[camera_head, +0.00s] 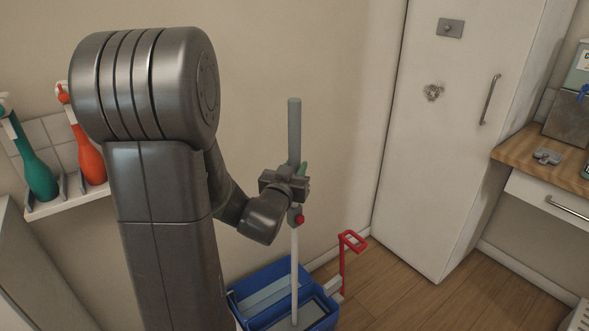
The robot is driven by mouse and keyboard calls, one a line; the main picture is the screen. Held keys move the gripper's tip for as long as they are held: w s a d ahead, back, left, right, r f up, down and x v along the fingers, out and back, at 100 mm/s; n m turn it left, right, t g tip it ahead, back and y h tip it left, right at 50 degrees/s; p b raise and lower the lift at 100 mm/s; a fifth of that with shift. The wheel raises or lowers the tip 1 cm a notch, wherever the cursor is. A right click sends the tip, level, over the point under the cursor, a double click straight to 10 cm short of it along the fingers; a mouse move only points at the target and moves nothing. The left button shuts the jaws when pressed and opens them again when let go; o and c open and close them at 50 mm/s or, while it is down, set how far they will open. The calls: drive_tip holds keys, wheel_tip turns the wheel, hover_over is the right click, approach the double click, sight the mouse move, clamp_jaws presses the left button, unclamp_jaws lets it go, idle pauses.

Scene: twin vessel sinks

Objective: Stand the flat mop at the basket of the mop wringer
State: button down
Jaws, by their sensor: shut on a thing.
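The flat mop stands near upright, with a grey upper grip (294,125) and a thin white pole (294,262). My gripper (298,184) is shut on the mop's handle just below the grey grip. A red knob sits on the pole under the gripper. The mop wringer is a blue bucket (247,304) on the floor with a red lever (353,240) at its right. The pole's lower end runs over the bucket's grey inner part at the bottom edge of the picture. I cannot tell whether the mop's foot touches the basket.
A white tall cabinet (440,130) stands right of the wringer, and a wooden counter (545,160) lies at far right. A wall shelf (65,203) holds a green and an orange spray bottle at left. The wooden floor (420,300) is clear right of the wringer.

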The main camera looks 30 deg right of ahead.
drive_tip(key=shift+f+b, duration=0.65)
drive_tip(key=shift+b, duration=0.25)
idle(0.4)
drive_tip(key=c, duration=1.1)
unclamp_jaws()
drive_tip(key=shift+o, duration=0.2)
drive_tip(key=shift+s+a, duration=0.1)
drive_tip(key=v, duration=1.3)
drive_tip(key=shift+s+a, duration=0.2)
